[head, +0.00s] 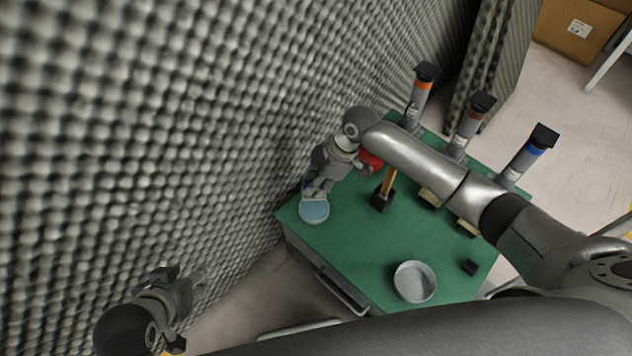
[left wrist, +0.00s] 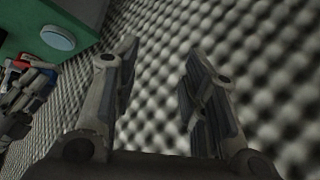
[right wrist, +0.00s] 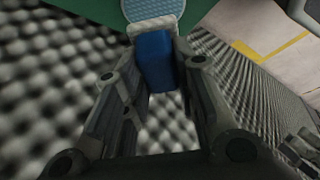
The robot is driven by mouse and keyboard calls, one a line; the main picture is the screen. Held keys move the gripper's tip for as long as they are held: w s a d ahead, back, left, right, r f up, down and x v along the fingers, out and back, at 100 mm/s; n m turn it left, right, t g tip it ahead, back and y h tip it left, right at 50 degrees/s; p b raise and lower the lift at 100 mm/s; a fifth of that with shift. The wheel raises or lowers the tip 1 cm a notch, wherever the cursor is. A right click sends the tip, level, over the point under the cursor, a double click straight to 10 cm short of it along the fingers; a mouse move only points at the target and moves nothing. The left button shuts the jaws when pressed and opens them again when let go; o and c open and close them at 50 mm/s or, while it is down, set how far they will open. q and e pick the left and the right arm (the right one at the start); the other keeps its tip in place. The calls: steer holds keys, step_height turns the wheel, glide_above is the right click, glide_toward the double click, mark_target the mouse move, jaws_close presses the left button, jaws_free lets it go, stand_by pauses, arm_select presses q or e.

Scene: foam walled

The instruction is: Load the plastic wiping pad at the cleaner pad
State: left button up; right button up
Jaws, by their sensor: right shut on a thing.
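My right gripper (head: 316,186) is over the left corner of the green table (head: 345,235). In the right wrist view it is shut on a blue block (right wrist: 155,62) with a pale front edge. A round light-blue textured pad (head: 313,211) with a pale rim lies right beyond the fingertips; it also shows in the right wrist view (right wrist: 152,8) and left wrist view (left wrist: 58,38). I cannot tell whether block and pad touch, nor which is the plastic wiping pad. My left gripper (left wrist: 162,52) is open and empty, off the table by the foam wall.
A red thing (head: 371,160) shows behind my right gripper. A yellow-handled brush (head: 386,188), several capped tubes such as the blue-banded one (head: 530,155), a white bowl (head: 415,284) and a black block (head: 468,267) are on the table. The foam wall (head: 180,130) rises close on the left.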

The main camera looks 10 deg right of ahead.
steer(key=shift+f, duration=0.3)
steer(key=shift+f+b, duration=0.65)
steer(key=shift+b, duration=0.35)
arm_select(q)
steer(key=w+d+r+t+h+b, duration=0.25)
steer(key=w+d+r+t, duration=0.25)
steer(key=w+r+t, duration=0.5)
arm_select(e)
steer(key=shift+f+p, duration=0.45)
steer(key=shift+f, duration=0.2)
steer(key=shift+f+b, duration=0.7)
steer(key=shift+b, duration=0.2)
steer(key=shift+f+b, duration=0.7)
steer(key=shift+b, duration=0.2)
arm_select(q)
steer(key=s+r+t+h, duration=0.2)
steer(key=r+t, duration=0.2)
steer(key=r, duration=0.4)
steer(key=s+r+t+h, duration=0.2)
steer(key=r+t, duration=0.3)
steer(key=r, duration=0.4)
steer(key=shift+d+r+m, duration=0.3)
steer(key=shift+m, duration=0.1)
arm_select(e)
steer(key=shift+f, duration=0.1)
